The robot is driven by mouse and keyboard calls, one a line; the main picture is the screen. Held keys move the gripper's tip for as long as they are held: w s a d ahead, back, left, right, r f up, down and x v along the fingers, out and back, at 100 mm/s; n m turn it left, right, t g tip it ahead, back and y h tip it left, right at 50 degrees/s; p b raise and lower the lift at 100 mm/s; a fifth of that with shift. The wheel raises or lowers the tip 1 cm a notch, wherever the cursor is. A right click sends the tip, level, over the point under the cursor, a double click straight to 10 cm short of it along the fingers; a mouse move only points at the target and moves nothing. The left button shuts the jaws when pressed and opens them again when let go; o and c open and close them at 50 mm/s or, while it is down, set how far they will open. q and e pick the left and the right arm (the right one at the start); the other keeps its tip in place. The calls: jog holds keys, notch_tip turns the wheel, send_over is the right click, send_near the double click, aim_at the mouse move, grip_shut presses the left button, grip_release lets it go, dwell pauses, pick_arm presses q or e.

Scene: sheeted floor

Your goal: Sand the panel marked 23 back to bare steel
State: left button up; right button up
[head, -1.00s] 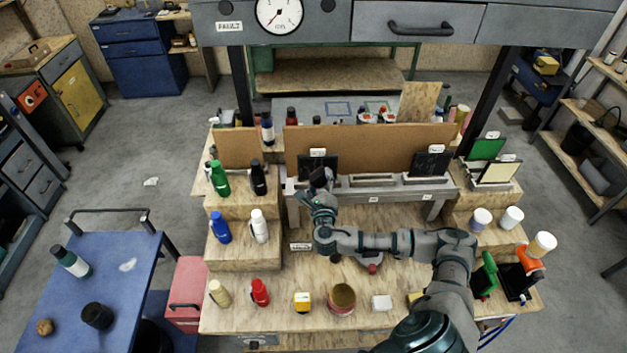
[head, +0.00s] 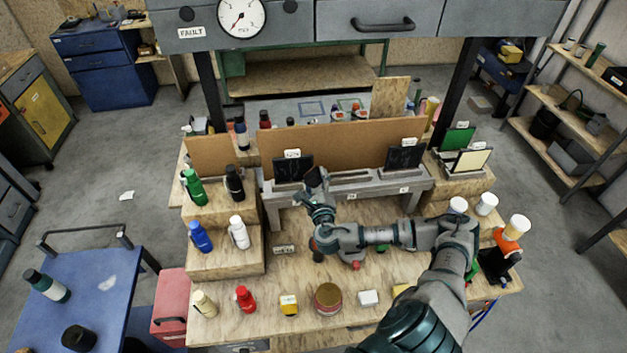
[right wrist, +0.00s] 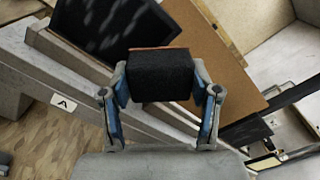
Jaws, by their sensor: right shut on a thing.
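My right gripper (head: 316,182) is shut on a black block (right wrist: 160,75) with a thin reddish-brown edge on top. In the head view the block is at the right edge of a dark panel (head: 286,170) that stands on a grey rack (head: 272,198). The dark panel also shows behind the block in the right wrist view (right wrist: 108,28); I cannot tell whether they touch. A second dark panel (head: 403,158) stands on the rack's right part. Each has a small white tag; I cannot read the numbers. My left gripper is not in view.
A brown board (head: 345,142) stands behind the rack. Green (head: 457,141) and cream (head: 471,161) panels stand to the right. Green (head: 194,187), black, blue and white bottles stand on left steps. A tin (head: 328,298) and small items line the front edge.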

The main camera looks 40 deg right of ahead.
jog(key=shift+v, duration=3)
jog(key=v, duration=0.3)
jog(key=shift+a, duration=0.1)
